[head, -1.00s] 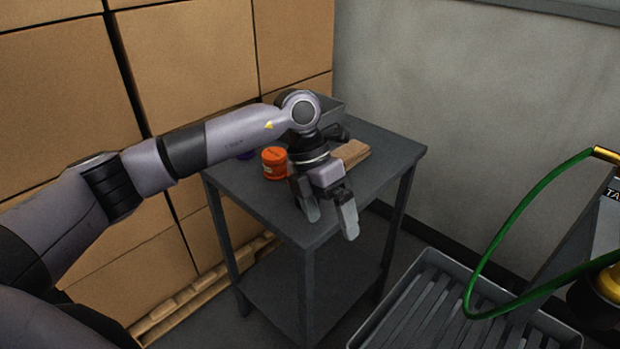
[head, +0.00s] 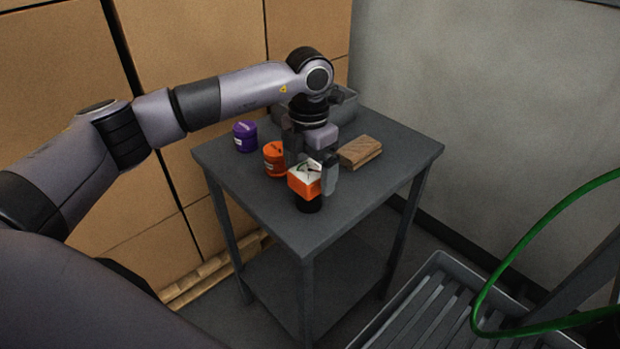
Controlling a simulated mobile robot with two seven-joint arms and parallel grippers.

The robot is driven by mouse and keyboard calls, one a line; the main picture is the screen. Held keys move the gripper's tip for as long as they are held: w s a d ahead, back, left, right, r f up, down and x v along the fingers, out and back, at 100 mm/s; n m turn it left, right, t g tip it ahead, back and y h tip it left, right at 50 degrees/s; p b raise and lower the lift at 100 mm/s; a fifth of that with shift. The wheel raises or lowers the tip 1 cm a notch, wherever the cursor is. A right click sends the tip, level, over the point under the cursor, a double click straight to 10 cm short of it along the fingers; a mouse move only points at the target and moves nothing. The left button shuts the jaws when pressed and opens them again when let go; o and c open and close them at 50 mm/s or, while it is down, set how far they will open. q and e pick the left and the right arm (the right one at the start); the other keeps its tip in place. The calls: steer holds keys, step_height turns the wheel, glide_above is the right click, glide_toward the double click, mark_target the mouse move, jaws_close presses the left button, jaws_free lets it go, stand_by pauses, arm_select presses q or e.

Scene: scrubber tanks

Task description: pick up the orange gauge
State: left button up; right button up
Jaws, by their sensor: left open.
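The orange gauge (head: 304,183) stands on the grey table near its front corner. It has an orange body, a white dial face tilted up, and a black round base (head: 309,204). My left gripper (head: 313,168) points down at the gauge from above and behind. Its jaws are open. One grey finger shows at the right side of the gauge and the other is partly hidden behind it. I cannot tell if the fingers touch it. My right gripper is out of view.
An orange jar (head: 274,160) stands just left of the gripper, and a purple jar (head: 245,137) farther left. A wooden block (head: 360,152) lies to the right. A grey bin (head: 345,105) is at the back. The table's (head: 390,160) right side is clear.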

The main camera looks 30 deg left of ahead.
arm_select(q)
steer(key=shift+f, duration=1.75)
steer(key=c, duration=1.1)
steer(key=shift+o, duration=0.2)
steer(key=shift+r, duration=0.1)
